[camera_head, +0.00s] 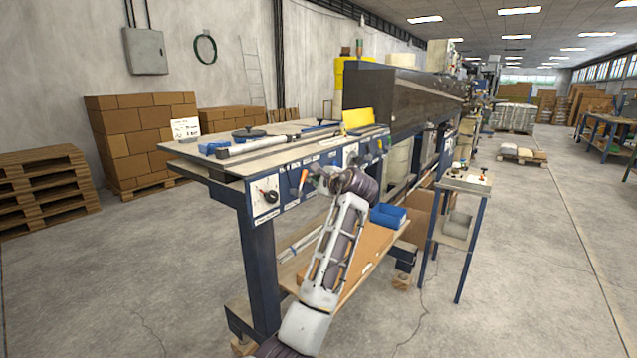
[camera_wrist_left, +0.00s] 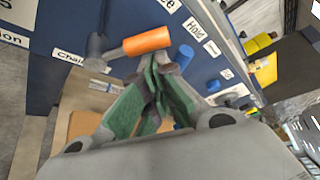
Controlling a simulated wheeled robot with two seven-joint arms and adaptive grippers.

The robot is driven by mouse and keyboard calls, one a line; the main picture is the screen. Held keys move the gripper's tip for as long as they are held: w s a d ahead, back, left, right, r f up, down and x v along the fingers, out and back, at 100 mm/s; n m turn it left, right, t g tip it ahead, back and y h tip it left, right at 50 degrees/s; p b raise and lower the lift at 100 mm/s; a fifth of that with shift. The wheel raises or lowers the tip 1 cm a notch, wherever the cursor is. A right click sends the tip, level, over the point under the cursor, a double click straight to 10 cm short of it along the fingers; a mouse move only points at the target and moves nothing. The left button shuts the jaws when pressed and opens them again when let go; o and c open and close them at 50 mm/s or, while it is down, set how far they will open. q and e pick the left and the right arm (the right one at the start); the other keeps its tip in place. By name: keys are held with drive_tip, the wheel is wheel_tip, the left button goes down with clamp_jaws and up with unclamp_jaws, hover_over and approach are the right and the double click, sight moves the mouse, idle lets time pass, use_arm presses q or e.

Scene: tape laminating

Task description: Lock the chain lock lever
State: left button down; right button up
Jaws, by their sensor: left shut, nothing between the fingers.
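In the head view the orange lever (camera_head: 303,178) stands on the blue front panel of the machine table. My left gripper (camera_wrist_left: 158,70) is shut and empty. In the left wrist view its green-padded fingers are just below the orange grip, near its right end; I cannot tell whether they touch it. In the head view the left gripper (camera_head: 322,180) is at the panel, just right of the lever. My right gripper is not in view.
The table top (camera_head: 215,170) carries a long metal bar. A small control stand (camera_head: 465,181) is to the right. The floor in front is clear.

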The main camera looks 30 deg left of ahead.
sight(304, 178)
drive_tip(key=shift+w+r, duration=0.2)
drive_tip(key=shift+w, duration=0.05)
use_arm(q)
drive_tip(key=shift+s+r, duration=0.1)
drive_tip(key=shift+r, duration=0.05)
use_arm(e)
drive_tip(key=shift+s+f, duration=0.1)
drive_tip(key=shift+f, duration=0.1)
use_arm(q)
drive_tip(key=shift+s+r+n+t, duration=0.15)
drive_tip(key=shift+n+t, duration=0.25)
drive_tip(key=shift+n, duration=0.1)
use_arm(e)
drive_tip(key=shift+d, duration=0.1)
use_arm(q)
drive_tip(key=s+n+y+b, duration=0.1)
drive_tip(key=n, duration=0.2)
drive_tip(key=s+r+n+t+y+b, duration=0.1)
drive_tip(key=s+n+y+b, duration=0.1)
drive_tip(key=s+r+n+t+y+b, duration=0.1)
drive_tip(key=s+n+b, duration=0.1)
drive_tip(key=n, duration=0.1)
drive_tip(key=shift+a+n, duration=0.3)
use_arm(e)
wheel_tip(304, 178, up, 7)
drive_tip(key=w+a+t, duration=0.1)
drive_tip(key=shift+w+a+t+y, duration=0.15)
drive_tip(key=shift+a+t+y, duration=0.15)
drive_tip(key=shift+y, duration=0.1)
